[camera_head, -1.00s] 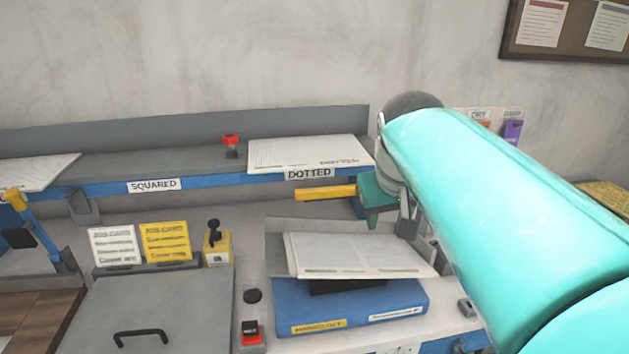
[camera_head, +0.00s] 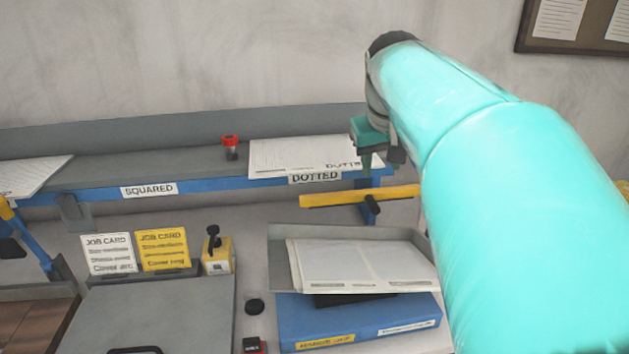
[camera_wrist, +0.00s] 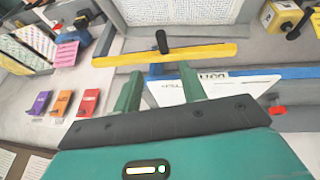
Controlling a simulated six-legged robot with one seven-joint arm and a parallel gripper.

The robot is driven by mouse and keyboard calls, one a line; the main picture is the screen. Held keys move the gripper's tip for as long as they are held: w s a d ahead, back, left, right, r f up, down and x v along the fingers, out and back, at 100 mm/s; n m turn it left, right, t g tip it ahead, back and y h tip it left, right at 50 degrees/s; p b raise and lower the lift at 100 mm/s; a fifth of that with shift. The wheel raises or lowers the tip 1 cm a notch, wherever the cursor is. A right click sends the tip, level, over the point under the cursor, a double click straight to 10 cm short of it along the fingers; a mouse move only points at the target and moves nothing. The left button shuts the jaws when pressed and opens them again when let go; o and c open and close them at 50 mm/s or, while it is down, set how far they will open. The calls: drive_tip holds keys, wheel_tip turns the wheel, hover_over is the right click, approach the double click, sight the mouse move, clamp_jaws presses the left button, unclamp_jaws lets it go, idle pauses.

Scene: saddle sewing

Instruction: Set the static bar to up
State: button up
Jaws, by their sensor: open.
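A long yellow bar (camera_head: 335,198), which looks like the static bar, lies roughly level in front of the blue shelf edge below the DOTTED label. A black knob (camera_head: 371,204) sticks out from it. In the wrist view the yellow bar (camera_wrist: 205,53) and its black knob (camera_wrist: 161,41) lie just beyond my fingertips. My gripper (camera_head: 380,163) is above the bar and knob, by the right end of the shelf. In the wrist view my gripper (camera_wrist: 161,73) is open and its two green fingers are apart, with nothing held. The bar's far right end is hidden by my arm in the head view.
A blue-edged shelf (camera_head: 225,188) bears paper stacks and a red knob (camera_head: 230,141). Coloured holders (camera_wrist: 63,103) show left in the wrist view.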

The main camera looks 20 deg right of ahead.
sight(374, 203)
drive_tip(key=x, duration=1.3)
drive_tip(key=shift+w+a+f, duration=0.1)
drive_tip(key=shift+w+a, duration=0.05)
drive_tip(key=shift+w, duration=0.15)
drive_tip(key=shift+s, duration=0.15)
drive_tip(key=shift+f, duration=0.15)
drive_tip(key=c, duration=0.3)
clamp_jaws()
